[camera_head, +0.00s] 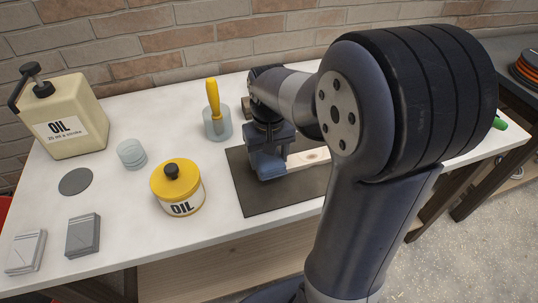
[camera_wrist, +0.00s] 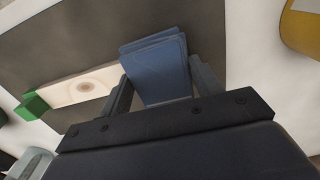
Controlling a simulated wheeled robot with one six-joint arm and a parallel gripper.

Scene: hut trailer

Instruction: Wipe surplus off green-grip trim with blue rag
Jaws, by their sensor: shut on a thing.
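My gripper (camera_wrist: 160,88) is shut on the blue rag (camera_wrist: 158,66), a folded pad between its two fingers in the wrist view. In the head view the rag (camera_head: 267,165) is low over the dark mat (camera_head: 268,204), at the left end of a pale wooden trim (camera_head: 312,156). In the wrist view the trim (camera_wrist: 85,88) lies on the mat just left of the rag, with a darker oval mark on its face and a green grip (camera_wrist: 36,104) at its far end. I cannot tell whether the rag touches the trim. My arm hides the trim's right part in the head view.
A yellow-lidded oil tin (camera_head: 178,188) stands left of the mat. A cup with a yellow-handled tool (camera_head: 213,98) stands behind it. An oil can (camera_head: 62,115), clear discs (camera_head: 131,153) and two small blocks (camera_head: 83,235) are farther left. A green thing (camera_head: 499,123) shows at right.

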